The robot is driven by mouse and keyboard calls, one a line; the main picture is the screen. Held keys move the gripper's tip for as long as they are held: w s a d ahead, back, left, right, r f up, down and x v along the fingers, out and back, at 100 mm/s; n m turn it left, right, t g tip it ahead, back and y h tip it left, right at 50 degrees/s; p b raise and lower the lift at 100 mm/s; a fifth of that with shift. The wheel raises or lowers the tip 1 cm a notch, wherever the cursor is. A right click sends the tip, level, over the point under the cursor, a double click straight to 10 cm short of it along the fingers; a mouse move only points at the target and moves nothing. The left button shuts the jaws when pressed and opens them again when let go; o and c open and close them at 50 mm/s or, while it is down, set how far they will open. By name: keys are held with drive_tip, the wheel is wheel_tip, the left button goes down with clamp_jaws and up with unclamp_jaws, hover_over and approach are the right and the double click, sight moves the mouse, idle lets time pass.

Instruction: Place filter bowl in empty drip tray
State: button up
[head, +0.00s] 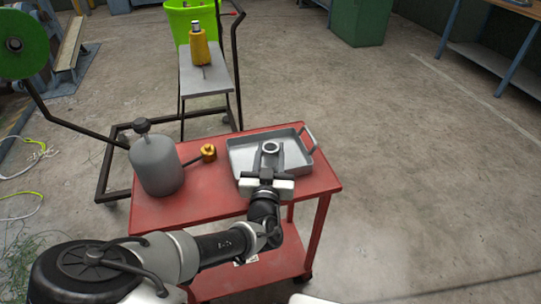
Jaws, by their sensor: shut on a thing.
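The drip tray (240,150) is a shallow grey metal pan with raised walls and a handle at its right end, standing on the red cart. My gripper (270,155) is over the tray, toward its near side. It is shut on a small grey round piece with a pale ring-shaped rim, which I take for the filter bowl (271,146). The bowl looks upright, with its rim up. My gripper and wrist hide its lower part and the tray's near wall. I cannot tell whether the bowl touches the tray floor. Nothing else shows inside the tray.
A grey tank (156,163) with a black cap stands on the cart's left side. A brass fitting (208,152) lies between it and the tray. Behind the cart (205,205), a trolley (205,80) carries a yellow-brown container (199,48). The concrete floor at right is clear.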

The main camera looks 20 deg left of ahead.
drive_tip(key=shift+f, duration=0.25)
drive_tip(key=shift+f, duration=0.2)
drive_tip(key=o, duration=1.2)
